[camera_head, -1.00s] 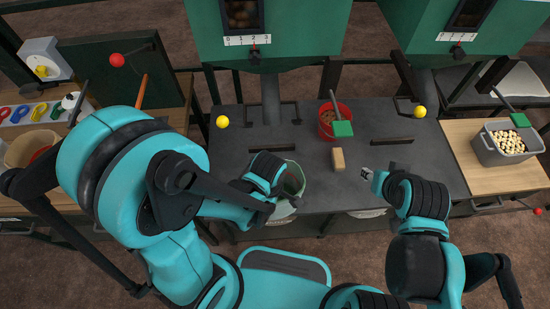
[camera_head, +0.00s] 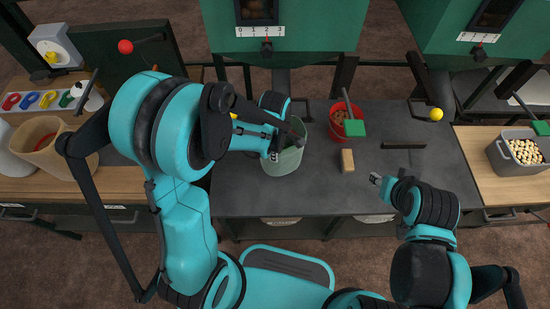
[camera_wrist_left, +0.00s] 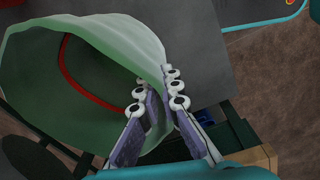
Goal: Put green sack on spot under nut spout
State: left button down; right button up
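The green sack (camera_head: 283,160) stands open-topped on the dark worktop (camera_head: 305,195), left of centre. In the left wrist view its pale green wall (camera_wrist_left: 120,35) and a red ring inside show close up. My left gripper (camera_head: 292,133) is at its rim. In the left wrist view the fingers (camera_wrist_left: 158,118) lie on both sides of the sack's edge and grip it. A grey spout (camera_head: 283,78) hangs under the left green hopper (camera_head: 285,40), just behind my left gripper. The spot below is not clearly visible. My right gripper (camera_head: 376,180) is apart from everything; its opening is too small to judge.
A red bucket (camera_head: 338,117) with brown contents and a green-handled scoop (camera_head: 350,128) stands right of the sack. A tan block (camera_head: 347,161) lies before it. A grey bin (camera_head: 510,160) is far right, a beige container (camera_head: 45,150) far left. The right-front worktop is clear.

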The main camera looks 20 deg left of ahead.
pick_arm(q)
jog(key=f+b, duration=0.2)
jog(key=f, duration=0.1)
jog(key=shift+w+a+f, duration=0.1)
jog(key=shift+w+f, duration=0.2)
jog(key=shift+w, duration=0.1)
jog(key=c, duration=2.1)
grip_release()
jog(key=shift+f, duration=0.15)
jog(key=o, duration=0.4)
